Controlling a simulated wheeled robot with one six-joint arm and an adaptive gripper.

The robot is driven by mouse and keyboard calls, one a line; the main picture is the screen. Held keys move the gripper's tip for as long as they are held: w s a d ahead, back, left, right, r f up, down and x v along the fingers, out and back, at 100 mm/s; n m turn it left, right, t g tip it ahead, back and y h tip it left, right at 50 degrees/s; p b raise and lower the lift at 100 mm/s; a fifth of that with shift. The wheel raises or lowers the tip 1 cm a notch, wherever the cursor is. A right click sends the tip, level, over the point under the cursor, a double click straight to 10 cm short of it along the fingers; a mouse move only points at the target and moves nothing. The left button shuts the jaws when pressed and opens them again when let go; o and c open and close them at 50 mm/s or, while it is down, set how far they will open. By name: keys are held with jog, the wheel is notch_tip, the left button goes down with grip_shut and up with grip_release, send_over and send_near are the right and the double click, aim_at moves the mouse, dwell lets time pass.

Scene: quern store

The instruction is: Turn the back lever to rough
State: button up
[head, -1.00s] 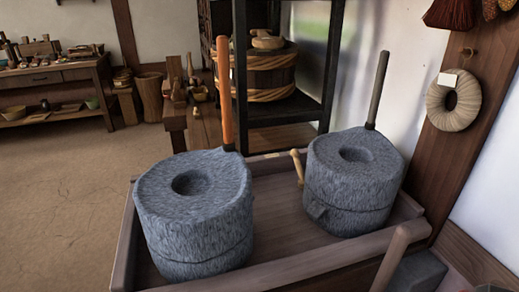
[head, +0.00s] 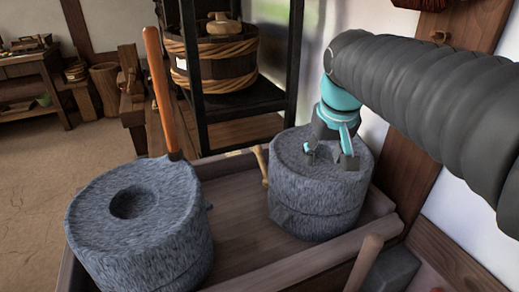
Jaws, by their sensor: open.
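Two grey stone querns stand in a wooden tray (head: 285,273). The left quern (head: 140,228) has an upright orange handle (head: 161,95). The right quern (head: 305,202) stands farther back; its upright dark handle is hidden behind my arm. A small light-wood lever (head: 261,165) stands tilted at the left side of the right quern. A thicker wooden bar (head: 364,264) rises at the near edge of the tray. I cannot read any setting marks. My gripper (head: 328,155) is open, pointing down over the right quern's top and its central hole, right of the small lever. Contact with the stone is unclear.
A black shelf frame (head: 190,72) with a rope-bound tub (head: 220,62) stands behind the tray. A wooden post (head: 450,70) and white wall are at the right. A grey block (head: 390,272) lies at the lower right. The floor (head: 45,165) at left is open.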

jog(key=w+a+r, duration=0.2)
jog(key=w+a, duration=0.1)
jog(key=w, duration=0.7)
jog(key=n+g+h+p, duration=0.1)
jog(key=g+h+p, duration=0.1)
jog(key=g, duration=0.2)
send_over(258, 149)
jog(key=a, duration=0.2)
notch_tip(258, 149, down, 13)
jog(key=f, duration=0.4)
jog(key=w+d+f+b, duration=0.1)
jog(key=f, duration=0.3)
jog(key=d+f, duration=0.1)
jog(key=f, duration=0.4)
jog(key=shift+w+d, duration=0.15)
jog(key=shift+d, duration=0.1)
jog(key=shift+c, duration=0.3)
grip_shut()
